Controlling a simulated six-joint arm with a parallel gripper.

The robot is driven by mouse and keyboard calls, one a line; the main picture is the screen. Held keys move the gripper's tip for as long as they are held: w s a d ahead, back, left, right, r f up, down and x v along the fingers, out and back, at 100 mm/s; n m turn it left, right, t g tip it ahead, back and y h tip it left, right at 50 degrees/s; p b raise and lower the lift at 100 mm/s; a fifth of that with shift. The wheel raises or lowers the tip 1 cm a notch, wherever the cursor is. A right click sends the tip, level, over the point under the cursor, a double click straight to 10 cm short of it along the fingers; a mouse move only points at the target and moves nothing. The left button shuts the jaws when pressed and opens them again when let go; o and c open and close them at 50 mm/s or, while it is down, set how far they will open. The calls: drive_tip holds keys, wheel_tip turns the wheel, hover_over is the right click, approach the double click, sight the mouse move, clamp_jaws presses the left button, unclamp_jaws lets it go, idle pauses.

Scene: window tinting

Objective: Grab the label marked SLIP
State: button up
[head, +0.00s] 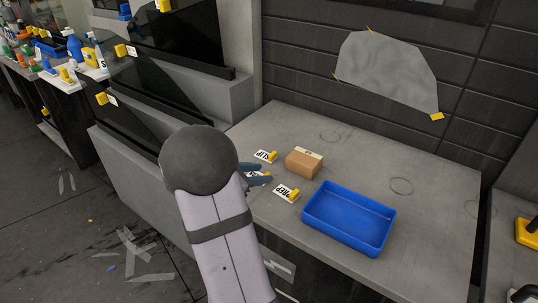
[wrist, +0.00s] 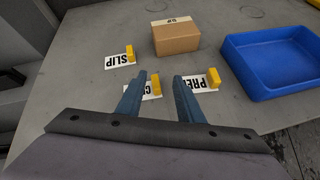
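The SLIP label (wrist: 119,61) is a white card with black letters and a yellow block at its right end. It lies flat on the grey table, and it also shows in the head view (head: 262,156), left of the cardboard box. My gripper (wrist: 159,77) is open, with two blue fingers apart and nothing held between them. In the wrist view its fingertips point toward the table, below and to the right of the SLIP label and apart from it. In the head view my arm partly hides the fingers (head: 262,171).
A PREP label (head: 286,193) and a partly hidden third label (wrist: 150,91) lie near the fingers. A cardboard box (head: 303,163) stands right of the SLIP label. A blue tray (head: 350,216) is farther right. The table's back is clear.

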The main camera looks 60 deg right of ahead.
sight(273, 153)
drive_tip(key=w+d+n, duration=0.1)
drive_tip(key=d, duration=0.1)
drive_tip(key=w+d+n+t+h, duration=0.1)
drive_tip(key=d, duration=0.2)
drive_tip(key=w+d+n+h, duration=0.1)
drive_tip(key=w+d, duration=0.1)
drive_tip(key=shift+w+d+f+n+t+p, duration=0.1)
drive_tip(key=shift+d+f+n+t+p, duration=0.15)
drive_tip(key=shift+n+t+p, duration=0.15)
drive_tip(key=shift+w+d+f+n, duration=0.1)
drive_tip(key=shift+w+d+n, duration=0.25)
drive_tip(key=shift+d+n, duration=0.05)
drive_tip(key=shift+f+p+x, duration=0.1)
drive_tip(key=shift+p+x, duration=0.45)
drive_tip(key=shift+x, duration=1.25)
drive_tip(key=shift+f+p+x, duration=0.15)
drive_tip(key=shift+p+x, duration=0.4)
drive_tip(key=shift+x, duration=1.3)
drive_tip(key=shift+s+a, duration=0.15)
clamp_jaws()
